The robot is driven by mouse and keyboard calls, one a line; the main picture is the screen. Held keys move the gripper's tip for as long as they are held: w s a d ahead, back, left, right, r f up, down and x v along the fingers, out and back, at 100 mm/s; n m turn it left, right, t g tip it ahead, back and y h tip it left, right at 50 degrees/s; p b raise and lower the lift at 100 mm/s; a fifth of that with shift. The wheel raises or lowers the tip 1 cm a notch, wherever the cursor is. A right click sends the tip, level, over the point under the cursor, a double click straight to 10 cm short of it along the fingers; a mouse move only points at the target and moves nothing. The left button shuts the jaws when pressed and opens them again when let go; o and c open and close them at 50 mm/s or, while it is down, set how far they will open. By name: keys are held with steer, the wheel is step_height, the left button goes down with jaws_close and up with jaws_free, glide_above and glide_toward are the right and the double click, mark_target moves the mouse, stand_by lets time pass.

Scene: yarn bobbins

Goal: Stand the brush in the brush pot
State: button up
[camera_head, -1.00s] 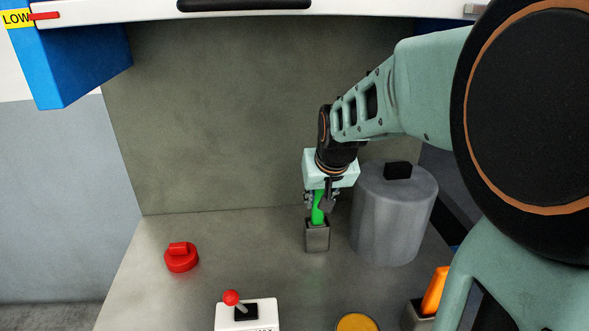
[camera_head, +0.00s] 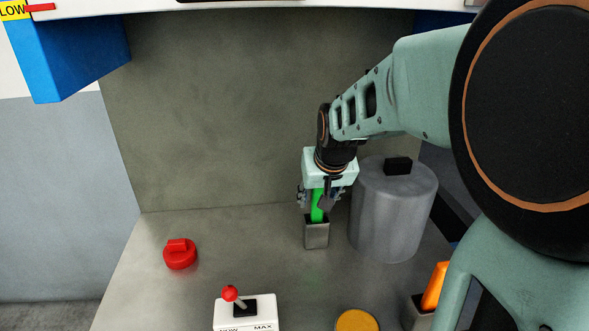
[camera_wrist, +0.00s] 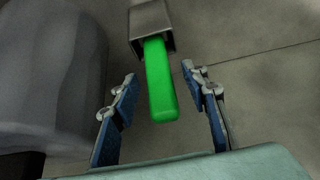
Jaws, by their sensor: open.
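A green brush handle (camera_head: 317,206) stands up out of a small square grey metal pot (camera_head: 317,235). In the wrist view the green handle (camera_wrist: 160,85) comes out of the mouth of the pot (camera_wrist: 151,28), and its lower end is hidden inside. My gripper (camera_head: 317,200) is right above the pot, around the upper part of the handle. In the wrist view my gripper (camera_wrist: 163,110) is open, with one blue-padded finger on each side of the handle and a gap to each.
A large grey cylinder with a black knob (camera_head: 393,215) stands close on the right. An orange handle (camera_head: 436,287) stands in another pot at the front right. A red knob (camera_head: 180,254), a white joystick box (camera_head: 246,312) and a yellow disc (camera_head: 357,321) lie towards the front.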

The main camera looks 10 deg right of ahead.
step_height(320, 180, up, 10)
steer(key=shift+r, duration=0.1)
steer(key=shift+w+a, duration=0.1)
stand_by(0.4)
